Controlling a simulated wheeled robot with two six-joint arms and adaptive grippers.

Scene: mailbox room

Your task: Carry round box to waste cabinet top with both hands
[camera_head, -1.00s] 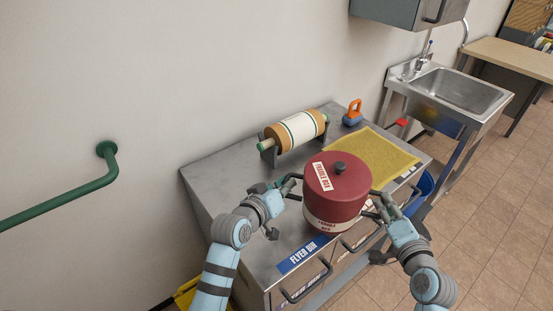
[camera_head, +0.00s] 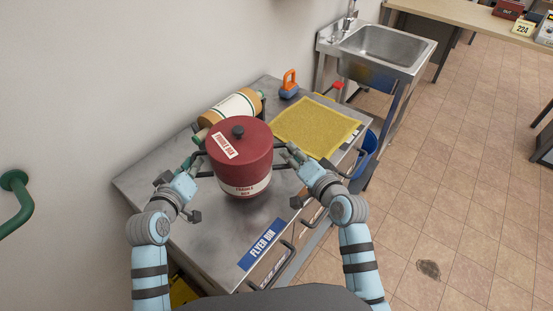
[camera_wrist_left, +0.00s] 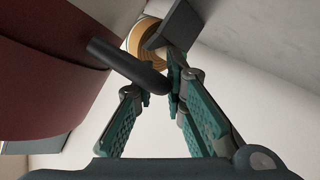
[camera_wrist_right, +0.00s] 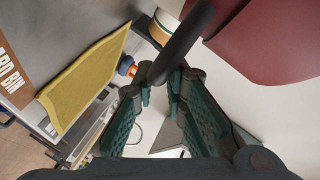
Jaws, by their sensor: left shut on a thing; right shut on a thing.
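The round box (camera_head: 238,160) is dark red with a cream lower band, a black lid knob and white labels. It is upright, over the grey metal cabinet top (camera_head: 205,235); I cannot tell whether it touches. My left gripper (camera_head: 190,165) is shut on the box's dark handle at its left side. This handle crosses the fingertips in the left wrist view (camera_wrist_left: 130,68). My right gripper (camera_head: 287,155) is shut on the handle at the right side, also seen in the right wrist view (camera_wrist_right: 180,45). The box's red wall fills a corner of both wrist views.
A roll on a stand (camera_head: 228,108) is behind the box. A yellow mat (camera_head: 315,125) and an orange-and-blue object (camera_head: 289,85) lie to the right on the cabinet. A sink (camera_head: 380,50) stands beyond. The cabinet's front left, near the FLYER BIN label (camera_head: 262,245), is clear.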

